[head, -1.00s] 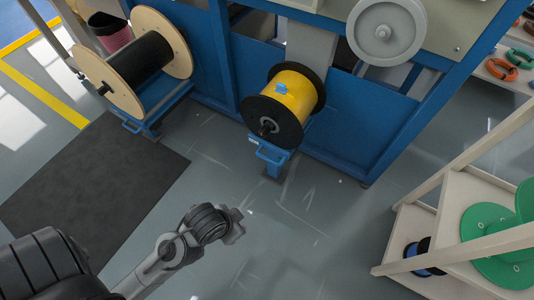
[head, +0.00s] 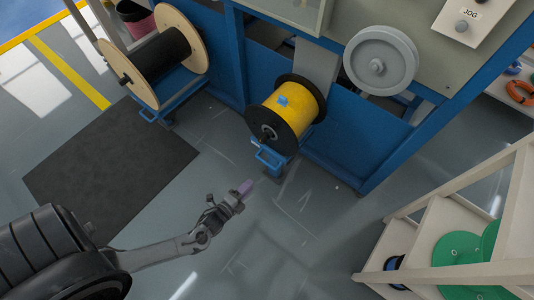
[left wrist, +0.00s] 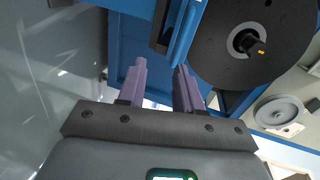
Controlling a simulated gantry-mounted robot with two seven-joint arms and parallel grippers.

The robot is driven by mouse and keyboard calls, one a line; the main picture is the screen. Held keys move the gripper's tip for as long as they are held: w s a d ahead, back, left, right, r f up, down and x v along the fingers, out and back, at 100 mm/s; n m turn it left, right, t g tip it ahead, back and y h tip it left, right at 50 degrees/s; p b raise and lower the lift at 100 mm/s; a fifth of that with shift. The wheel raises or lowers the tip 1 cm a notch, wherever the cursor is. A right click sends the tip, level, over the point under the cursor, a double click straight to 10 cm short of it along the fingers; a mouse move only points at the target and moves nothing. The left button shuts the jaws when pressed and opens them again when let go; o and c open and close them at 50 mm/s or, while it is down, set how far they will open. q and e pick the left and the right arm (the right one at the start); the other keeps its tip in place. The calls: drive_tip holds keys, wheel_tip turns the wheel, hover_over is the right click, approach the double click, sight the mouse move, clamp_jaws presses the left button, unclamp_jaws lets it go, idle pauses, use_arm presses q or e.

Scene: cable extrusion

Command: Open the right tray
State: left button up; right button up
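The right tray is a blue frame with a blue handle (head: 270,159) at its front, low under the yellow cable spool (head: 288,110) with black flanges. My left gripper (head: 246,187) is in front of and below this handle, apart from it in the head view. In the left wrist view my left gripper (left wrist: 161,70) has its two purple fingers spread with nothing between them. A blue bar of the tray (left wrist: 185,38) stands just beyond the right fingertip; I cannot tell whether they touch. The black spool flange (left wrist: 245,45) is beside it. My right gripper is not in view.
A wooden spool of black cable (head: 160,55) sits on another blue tray (head: 160,105) at left. The blue machine frame (head: 345,150) stands behind. A light shelf (head: 440,225) with green spools is at right. A dark mat (head: 110,155) lies on the floor. Floor between is clear.

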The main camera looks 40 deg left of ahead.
sight(264, 161)
use_arm(q)
drive_tip(key=shift+m, duration=0.3)
drive_tip(key=shift+w+a+r+b, duration=0.15)
drive_tip(key=shift+w+a+b, duration=0.4)
drive_tip(key=shift+w, duration=1.6)
drive_tip(key=shift+w+a+r+b, duration=0.2)
drive_tip(key=shift+w+b, duration=0.65)
drive_tip(key=shift+w, duration=1.35)
drive_tip(key=shift+w+a+r+b, duration=0.1)
drive_tip(key=shift+w+a+b, duration=0.45)
drive_tip(key=shift+w, duration=1.6)
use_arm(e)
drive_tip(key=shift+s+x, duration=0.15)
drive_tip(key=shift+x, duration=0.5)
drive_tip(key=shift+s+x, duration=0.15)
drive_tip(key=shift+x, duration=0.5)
use_arm(q)
drive_tip(key=shift+d, duration=0.15)
drive_tip(key=shift+c, duration=0.4)
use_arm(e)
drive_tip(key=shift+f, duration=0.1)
use_arm(q)
drive_tip(key=shift+s, duration=0.1)
clamp_jaws()
